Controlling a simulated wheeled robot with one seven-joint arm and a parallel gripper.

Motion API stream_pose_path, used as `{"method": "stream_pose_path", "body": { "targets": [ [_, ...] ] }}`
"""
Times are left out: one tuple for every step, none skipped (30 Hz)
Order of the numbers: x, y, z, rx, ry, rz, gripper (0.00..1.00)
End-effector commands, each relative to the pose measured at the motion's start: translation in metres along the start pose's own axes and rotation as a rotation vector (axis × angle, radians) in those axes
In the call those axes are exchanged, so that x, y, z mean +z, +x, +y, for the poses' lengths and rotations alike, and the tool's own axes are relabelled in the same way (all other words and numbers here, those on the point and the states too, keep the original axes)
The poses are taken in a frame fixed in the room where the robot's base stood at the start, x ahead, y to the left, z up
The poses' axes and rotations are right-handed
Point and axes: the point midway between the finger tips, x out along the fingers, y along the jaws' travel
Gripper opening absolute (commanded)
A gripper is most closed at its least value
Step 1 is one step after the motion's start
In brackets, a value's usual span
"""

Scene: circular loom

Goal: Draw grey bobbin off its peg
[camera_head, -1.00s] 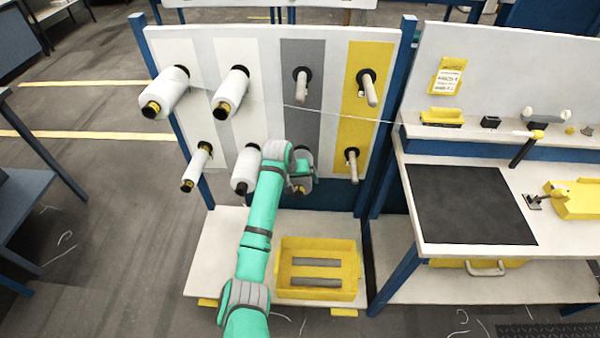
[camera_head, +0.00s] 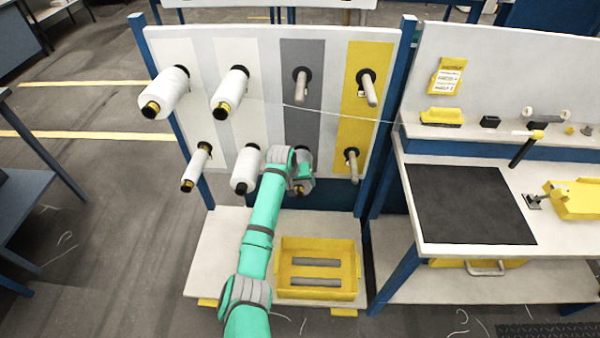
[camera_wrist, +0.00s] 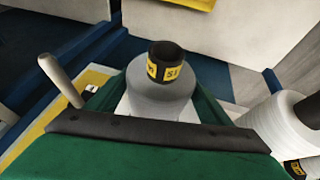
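The grey bobbin (camera_wrist: 160,100) has a black core end with a yellow label. In the wrist view it stands between the green fingers of my gripper (camera_wrist: 158,112). Pale slivers show beside it, and I cannot tell whether the fingers touch it. In the head view my gripper (camera_head: 301,172) is at the lower peg of the dark grey strip (camera_head: 302,125) and partly hides the bobbin (camera_head: 307,184). The peg inside the bobbin is hidden.
White bobbins (camera_head: 245,170) hang close to the left of my gripper. A bare peg (camera_head: 352,167) sticks out on the yellow strip to the right. A yellow crate (camera_head: 347,290) holding two grey bars is below. A thread (camera_head: 340,114) crosses the board above.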

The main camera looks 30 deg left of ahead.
Motion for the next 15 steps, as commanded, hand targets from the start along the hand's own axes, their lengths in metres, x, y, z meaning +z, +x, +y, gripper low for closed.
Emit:
{"method": "stream_pose_path", "body": {
  "targets": [
    [0.0,-0.0001,-0.0001,0.0,0.0,0.0,0.24],
    [-0.0018,-0.0015,0.0001,0.0,0.001,0.004,0.2],
    [-0.0018,-0.0015,0.0001,0.0,0.001,0.004,0.2],
    [-0.0017,-0.0015,0.0001,0.0,0.001,0.004,0.2],
    [-0.0016,-0.0015,0.0001,0.001,0.001,0.004,0.2],
    [-0.0014,-0.0016,0.0001,0.001,0.001,0.004,0.2],
    [-0.0011,-0.0018,0.0001,0.001,0.001,0.004,0.2],
    [-0.0008,-0.0019,0.0002,0.001,0.001,0.004,0.2],
    [-0.0002,-0.0022,0.0002,0.001,0.001,0.004,0.2],
    [0.0003,-0.0024,0.0002,0.001,0.001,0.004,0.2],
    [0.0009,-0.0026,0.0002,0.001,0.001,0.004,0.2],
    [0.0019,-0.0029,0.0002,0.001,0.0,0.004,0.2],
    [0.0026,-0.0031,0.0003,0.001,0.0,0.004,0.2],
    [0.0034,-0.0034,0.0003,0.001,0.0,0.003,0.2],
    [0.0044,-0.0037,0.0004,0.002,0.0,0.003,0.2]
  ]
}}
